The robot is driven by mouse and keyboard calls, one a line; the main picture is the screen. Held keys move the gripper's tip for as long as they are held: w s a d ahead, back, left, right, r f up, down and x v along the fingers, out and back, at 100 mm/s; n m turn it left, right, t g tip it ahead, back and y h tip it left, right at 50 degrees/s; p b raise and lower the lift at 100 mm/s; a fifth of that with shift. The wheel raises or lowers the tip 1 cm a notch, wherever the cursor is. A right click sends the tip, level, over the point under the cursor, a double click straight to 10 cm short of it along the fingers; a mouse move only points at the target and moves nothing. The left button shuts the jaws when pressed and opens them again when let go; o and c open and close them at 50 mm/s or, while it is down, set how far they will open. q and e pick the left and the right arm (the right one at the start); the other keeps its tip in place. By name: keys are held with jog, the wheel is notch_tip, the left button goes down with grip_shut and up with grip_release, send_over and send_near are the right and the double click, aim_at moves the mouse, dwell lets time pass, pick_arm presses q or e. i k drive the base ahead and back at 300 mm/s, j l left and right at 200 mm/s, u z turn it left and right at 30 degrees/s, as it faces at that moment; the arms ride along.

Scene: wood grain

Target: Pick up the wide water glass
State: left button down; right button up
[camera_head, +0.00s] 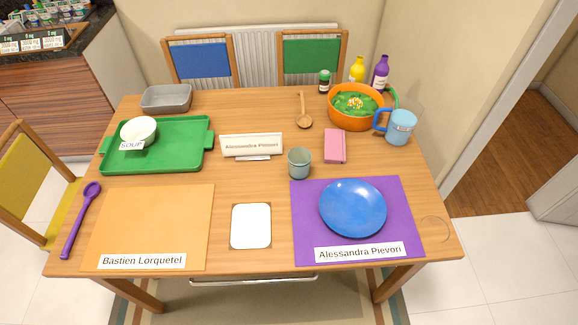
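A short, wide grey-green tumbler (299,163) stands upright near the middle of the table, and it looks like the wide water glass. It is just above the purple placemat (303,235) and left of the pink folded item (335,146). Nothing covers it, and its inside cannot be made out clearly. Neither of my grippers is in view.
A name card (251,146) stands left of the tumbler. A wooden spoon (304,115), an orange bowl (346,115) and a light-blue mug (400,128) are behind and right. A blue plate (352,208), white card (250,226) and green tray (180,155) surround it.

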aim_at(299, 159)
jog(key=j+z, duration=0.1)
jog(key=j, duration=1.6)
